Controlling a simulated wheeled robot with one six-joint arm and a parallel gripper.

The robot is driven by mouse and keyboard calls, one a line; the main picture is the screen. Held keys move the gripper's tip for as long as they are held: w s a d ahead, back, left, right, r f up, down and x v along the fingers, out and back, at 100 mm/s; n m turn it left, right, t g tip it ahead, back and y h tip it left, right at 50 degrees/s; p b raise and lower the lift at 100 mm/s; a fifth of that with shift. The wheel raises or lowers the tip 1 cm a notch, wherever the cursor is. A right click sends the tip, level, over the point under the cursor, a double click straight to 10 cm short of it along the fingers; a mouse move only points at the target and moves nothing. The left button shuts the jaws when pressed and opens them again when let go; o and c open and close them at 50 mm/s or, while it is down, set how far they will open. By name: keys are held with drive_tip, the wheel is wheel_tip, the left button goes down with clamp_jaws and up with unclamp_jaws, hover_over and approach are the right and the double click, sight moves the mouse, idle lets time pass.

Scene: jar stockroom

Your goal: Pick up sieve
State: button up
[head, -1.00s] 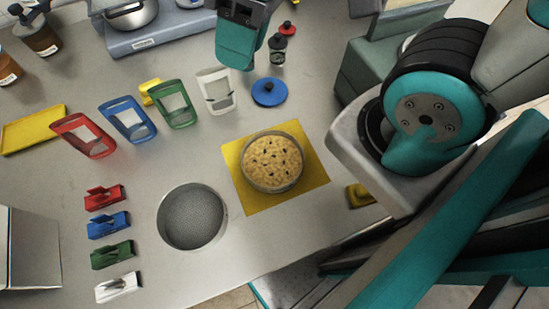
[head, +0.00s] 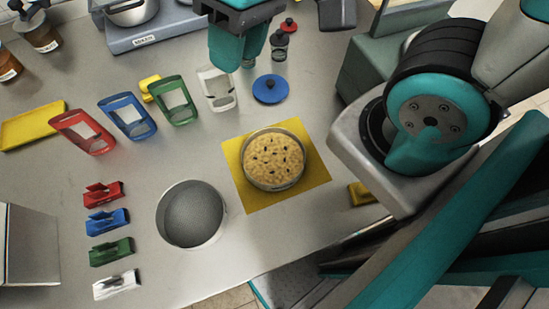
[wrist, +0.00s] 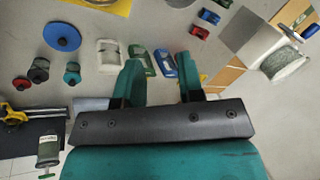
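The sieve (head: 191,214) is a round, shallow metal ring with a grey mesh bottom. It lies on the grey counter at the lower middle of the head view, left of a yellow mat (head: 240,196). What seems to be its edge shows at the top of the wrist view (wrist: 180,3). My teal gripper (head: 239,57) is above the counter near the top of the head view, well away from the sieve. In the wrist view its two fingers (wrist: 161,78) stand apart with nothing between them.
A glass dish of seeded food (head: 273,161) stands on the yellow mat. Red, blue, green and white clips (head: 104,193) line the sieve's left side. Coloured upright frames (head: 127,117) stand behind it. A blue lid (head: 270,89) is near my gripper. Bare counter surrounds the sieve.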

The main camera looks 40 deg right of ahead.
drive_tip(key=w+f+m+h+b, duration=0.3)
drive_tip(key=w+f+m+b, duration=0.1)
drive_tip(key=f+m, duration=1.05)
approach(244, 148)
drive_tip(key=shift+h, duration=0.4)
drive_tip(key=f, duration=1.1)
drive_tip(key=shift+a, duration=0.35)
clamp_jaws()
